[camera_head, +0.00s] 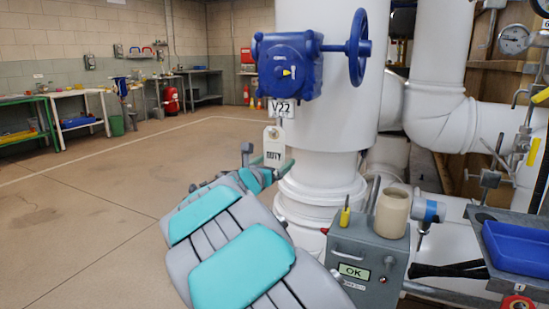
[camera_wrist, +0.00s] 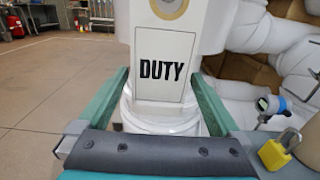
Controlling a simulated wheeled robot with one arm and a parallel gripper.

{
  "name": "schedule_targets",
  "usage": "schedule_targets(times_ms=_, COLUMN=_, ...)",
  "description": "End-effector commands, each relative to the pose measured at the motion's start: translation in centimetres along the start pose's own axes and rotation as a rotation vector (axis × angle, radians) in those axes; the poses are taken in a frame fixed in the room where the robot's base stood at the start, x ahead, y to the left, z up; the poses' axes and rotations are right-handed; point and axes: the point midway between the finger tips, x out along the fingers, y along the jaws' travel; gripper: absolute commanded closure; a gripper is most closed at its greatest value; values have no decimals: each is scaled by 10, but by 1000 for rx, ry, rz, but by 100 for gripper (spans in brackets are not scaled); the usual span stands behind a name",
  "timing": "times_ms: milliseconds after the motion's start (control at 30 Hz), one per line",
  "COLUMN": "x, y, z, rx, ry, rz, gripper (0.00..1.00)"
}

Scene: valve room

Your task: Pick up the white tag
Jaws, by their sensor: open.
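The white tag (camera_head: 273,137) hangs upright below the V22 plate (camera_head: 282,107) of the blue valve, in front of the thick white pipe. In the wrist view the tag (camera_wrist: 162,40) fills the upper middle and reads DUTY, with a ringed hole at its top. My gripper (camera_head: 267,162) is open at the tag's lower part. In the wrist view my gripper's (camera_wrist: 162,76) green fingers stand on either side of the tag, with a gap on each side. I cannot tell exactly how deep the tag sits between them.
The blue valve body (camera_head: 288,66) and its handwheel (camera_head: 359,47) are above the tag. A grey box (camera_head: 366,262) with an OK display stands at lower right, carrying a beige cup (camera_head: 393,213). A blue tray (camera_head: 518,247) is farther right. The floor at left is clear.

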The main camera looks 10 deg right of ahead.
Motion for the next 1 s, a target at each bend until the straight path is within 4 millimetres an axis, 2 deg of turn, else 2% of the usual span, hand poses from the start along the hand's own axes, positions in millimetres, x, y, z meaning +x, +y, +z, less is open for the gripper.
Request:
schedule_targets(times_ms=100, x=18, y=1, z=0, rx=3, ry=2, rz=-1, gripper=0)
schedule_targets(times_ms=200, x=26, y=0, z=0, rx=4, ry=1, rz=-1, gripper=0)
schedule_targets(times_ms=467, x=29, y=0, z=1, rx=2, ry=-1, rz=-1, gripper=0)
schedule_targets(times_ms=1000, x=29, y=0, z=0, rx=2, ry=0, rz=-1, gripper=58)
